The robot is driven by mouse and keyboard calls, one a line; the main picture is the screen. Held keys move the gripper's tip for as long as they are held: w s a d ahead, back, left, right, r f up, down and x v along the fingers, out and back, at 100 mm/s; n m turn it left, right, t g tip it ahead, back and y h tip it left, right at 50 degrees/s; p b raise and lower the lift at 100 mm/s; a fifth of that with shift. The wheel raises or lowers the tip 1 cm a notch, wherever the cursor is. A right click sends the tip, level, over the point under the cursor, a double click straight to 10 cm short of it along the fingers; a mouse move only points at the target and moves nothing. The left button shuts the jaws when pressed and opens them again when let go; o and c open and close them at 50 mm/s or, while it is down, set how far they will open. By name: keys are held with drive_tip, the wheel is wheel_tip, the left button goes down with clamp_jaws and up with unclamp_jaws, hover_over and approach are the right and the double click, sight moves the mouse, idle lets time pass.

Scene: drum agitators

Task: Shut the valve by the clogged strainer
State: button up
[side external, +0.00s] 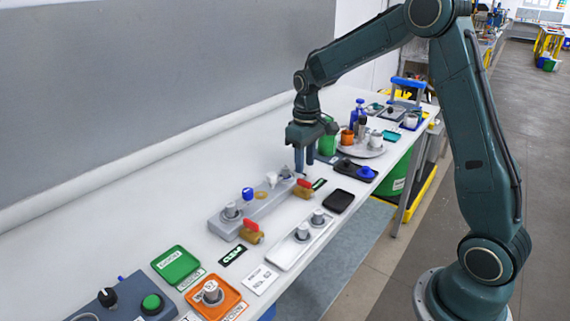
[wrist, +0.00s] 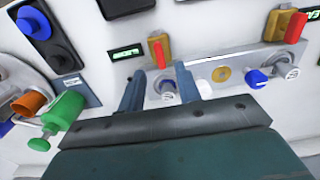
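A grey manifold (side external: 262,205) lies along the table with two grey strainer caps. One cap (side external: 231,210) is at its near end, the other (side external: 285,174) at its far end. Beside each cap is a brass valve with a red handle: near valve (side external: 251,231), far valve (side external: 304,188). A label (side external: 233,255) by the near valve seems to read "CLEAR"; the far label (side external: 319,184) is unreadable. My gripper (side external: 304,168) is open at the far end. In the wrist view its fingers flank the far cap (wrist: 168,88), with the far valve's red handle (wrist: 158,52) just beyond.
A blue knob (side external: 248,193) and tan disc (side external: 262,195) sit on the manifold between the caps. A white tray (side external: 290,252) with two grey pieces and a black tray (side external: 339,201) lie in front. A round tray (side external: 375,152) with cups stands beyond the gripper.

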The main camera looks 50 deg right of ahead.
sight(304, 180)
drive_tip(key=shift+f, duration=2.7)
drive_tip(key=shift+c, duration=0.4)
clamp_jaws()
